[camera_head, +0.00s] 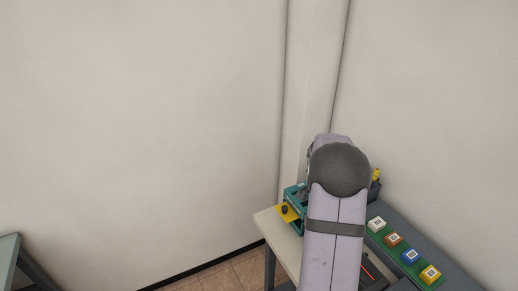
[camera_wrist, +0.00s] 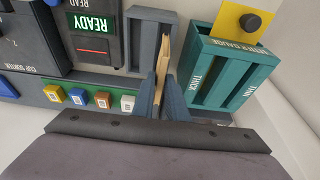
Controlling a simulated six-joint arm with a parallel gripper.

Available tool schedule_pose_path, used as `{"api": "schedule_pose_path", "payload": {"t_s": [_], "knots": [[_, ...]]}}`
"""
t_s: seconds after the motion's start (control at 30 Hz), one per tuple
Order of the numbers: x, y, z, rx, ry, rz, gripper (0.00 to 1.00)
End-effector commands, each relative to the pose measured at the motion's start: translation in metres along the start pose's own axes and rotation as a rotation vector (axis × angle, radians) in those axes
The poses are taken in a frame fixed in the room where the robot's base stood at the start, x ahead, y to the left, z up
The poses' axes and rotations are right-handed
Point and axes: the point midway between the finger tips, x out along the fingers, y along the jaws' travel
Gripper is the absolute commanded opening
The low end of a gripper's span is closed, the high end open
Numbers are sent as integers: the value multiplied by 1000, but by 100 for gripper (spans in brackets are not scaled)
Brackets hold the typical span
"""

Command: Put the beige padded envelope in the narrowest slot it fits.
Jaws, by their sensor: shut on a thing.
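The beige padded envelope (camera_wrist: 164,52) shows edge-on in the wrist view, as a thin tan strip. My gripper (camera_wrist: 163,84) is shut on its near end, and the rest reaches away from the fingers. The envelope's far end is over or inside a grey open holder (camera_wrist: 139,40); I cannot tell which. A teal slotted box (camera_wrist: 228,72) stands just right of my gripper, with slots marked THICK and THIN. In the head view the teal box (camera_head: 290,196) is partly hidden by my arm, and gripper and envelope are hidden.
A yellow plate with a black knob (camera_wrist: 250,22) is on the teal box. A dark device with a green READY sign (camera_wrist: 92,22) stands left of the holder. Several coloured blocks (camera_wrist: 78,97) line a green strip. A beige table edge (camera_head: 262,216) shows in the head view.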

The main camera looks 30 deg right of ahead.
Motion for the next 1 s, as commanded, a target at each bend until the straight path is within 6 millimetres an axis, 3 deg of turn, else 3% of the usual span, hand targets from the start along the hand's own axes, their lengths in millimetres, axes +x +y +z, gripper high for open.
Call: {"api": "schedule_pose_path", "payload": {"t_s": [0.17,0.4,0.7,1.0], "knots": [[-24,-14,-7,-20,-1,9,0],[-57,-52,-21,-39,-7,23,0],[-70,-108,-38,-18,-1,13,0],[-78,-140,-42,-2,2,1,0]]}}
